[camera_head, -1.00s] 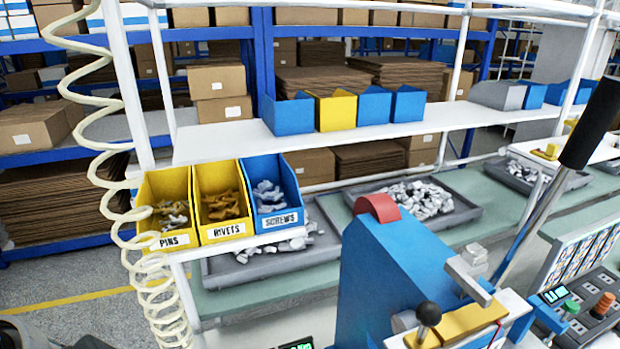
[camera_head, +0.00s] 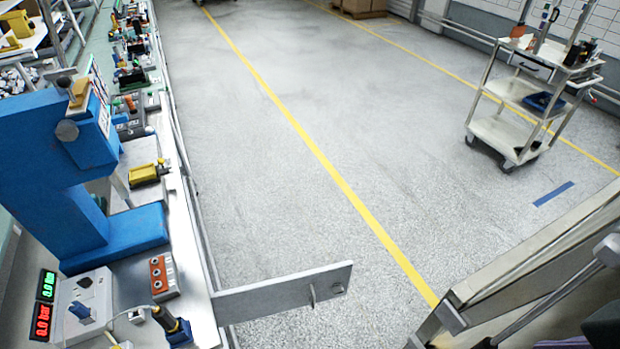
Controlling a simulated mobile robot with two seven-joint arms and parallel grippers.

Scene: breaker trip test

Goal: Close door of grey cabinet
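A flat grey panel (camera_head: 285,291) juts out over the floor from the right edge of the workbench, at the bottom centre. A small peg-like handle stands out from its face near the free end. It looks like an open door, but I cannot tell for certain that it belongs to the grey cabinet. No cabinet body is clearly visible. Neither of my grippers is in view.
The workbench on the left carries a blue press (camera_head: 60,170), red and green displays (camera_head: 43,300) and small tools. A white trolley (camera_head: 520,92) stands at the upper right. A framed structure (camera_head: 540,265) fills the lower right. The middle floor is clear.

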